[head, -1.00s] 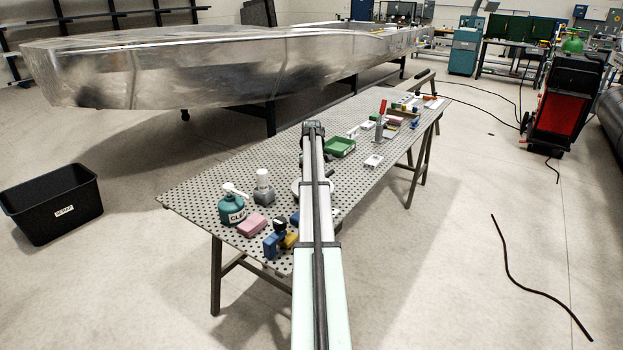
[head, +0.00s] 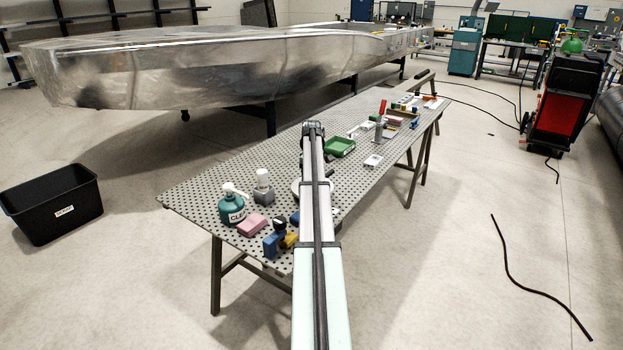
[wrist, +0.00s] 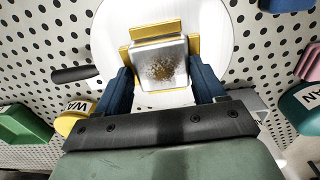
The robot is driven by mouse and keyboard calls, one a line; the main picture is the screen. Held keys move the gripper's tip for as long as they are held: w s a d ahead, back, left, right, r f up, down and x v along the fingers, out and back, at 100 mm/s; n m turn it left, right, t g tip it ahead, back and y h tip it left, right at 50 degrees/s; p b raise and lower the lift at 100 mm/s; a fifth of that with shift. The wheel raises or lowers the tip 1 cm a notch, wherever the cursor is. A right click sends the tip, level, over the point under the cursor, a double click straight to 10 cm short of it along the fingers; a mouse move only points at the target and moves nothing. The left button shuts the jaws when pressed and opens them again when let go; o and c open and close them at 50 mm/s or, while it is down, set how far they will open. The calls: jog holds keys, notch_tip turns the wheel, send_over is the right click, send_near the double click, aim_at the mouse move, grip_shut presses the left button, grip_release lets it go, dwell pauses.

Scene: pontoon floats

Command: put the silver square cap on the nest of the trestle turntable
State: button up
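The silver square cap (wrist: 162,66), with brown speckles on its top, shows in the wrist view between the fingers of my gripper (wrist: 162,80). The blue fingers lie against its left and right sides and look shut on it. Yellow walls of the nest (wrist: 158,32) show beyond the cap and at both its sides. The cap lies within their outline; I cannot tell if it rests on the nest floor. The nest stands on the white round turntable (wrist: 112,35). In the head view the turntable (head: 296,187) is partly behind my arm, which hides the gripper and cap.
A dark handle (wrist: 75,75) juts left from the turntable. A yellow labelled piece (wrist: 72,122) lies near my gripper.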

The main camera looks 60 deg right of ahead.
jog(key=shift+o, duration=0.3)
jog(key=shift+s+a+f, duration=0.15)
jog(key=shift+a+f, duration=0.3)
jog(key=shift+f, duration=0.2)
jog(key=shift+r, duration=0.1)
notch_tip(320, 180, up, 13)
jog(key=shift+d+r, duration=0.15)
jog(key=shift+d, duration=0.2)
